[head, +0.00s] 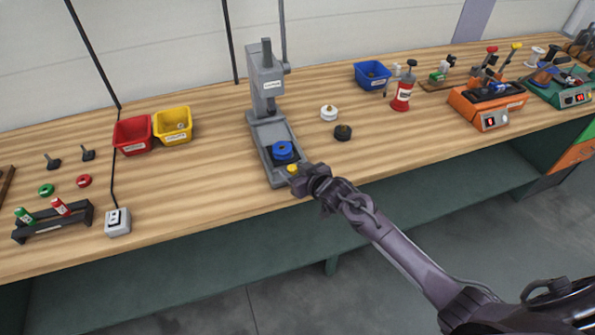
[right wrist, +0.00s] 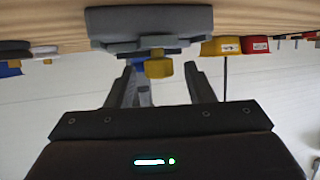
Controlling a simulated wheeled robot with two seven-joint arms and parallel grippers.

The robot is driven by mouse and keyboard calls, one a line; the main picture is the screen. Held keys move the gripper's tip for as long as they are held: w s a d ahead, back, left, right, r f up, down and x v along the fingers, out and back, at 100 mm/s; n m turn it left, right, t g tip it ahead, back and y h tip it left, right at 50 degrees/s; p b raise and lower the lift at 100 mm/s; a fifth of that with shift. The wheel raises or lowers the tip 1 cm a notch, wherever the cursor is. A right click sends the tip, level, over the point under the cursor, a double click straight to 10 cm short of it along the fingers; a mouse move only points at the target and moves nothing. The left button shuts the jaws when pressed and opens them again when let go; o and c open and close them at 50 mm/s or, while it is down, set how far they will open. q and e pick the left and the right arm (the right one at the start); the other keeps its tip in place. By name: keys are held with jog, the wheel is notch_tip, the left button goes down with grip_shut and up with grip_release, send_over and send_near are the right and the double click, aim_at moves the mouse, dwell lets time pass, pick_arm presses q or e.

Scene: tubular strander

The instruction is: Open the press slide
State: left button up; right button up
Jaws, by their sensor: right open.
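The grey press (head: 264,88) stands upright on the wooden bench, left of the picture's middle in the head view. Its base (head: 264,166) reaches toward the bench's front edge and carries a blue round part (head: 282,150). A yellow knob (head: 292,168) sits at the front end of the base. My right gripper (head: 303,180) is at this front end, close to the knob. In the right wrist view, which is upside down, my right gripper (right wrist: 159,86) is open and the yellow knob (right wrist: 158,68) shows between its fingertips. I cannot tell whether they touch. My left gripper is not in view.
Red (head: 133,134) and yellow (head: 173,125) bins stand left of the press. A white part (head: 328,113) and a black part (head: 343,132) lie to its right. A grey switch box (head: 118,221) lies near the front edge. The bench between this box and the press is clear.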

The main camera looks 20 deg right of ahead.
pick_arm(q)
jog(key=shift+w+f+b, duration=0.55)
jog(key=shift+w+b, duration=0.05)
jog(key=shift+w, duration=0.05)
pick_arm(e)
jog(key=v, duration=0.7)
jog(key=shift+s, duration=0.35)
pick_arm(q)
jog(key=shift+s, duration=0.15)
pick_arm(e)
jog(key=shift+d+r, duration=0.1)
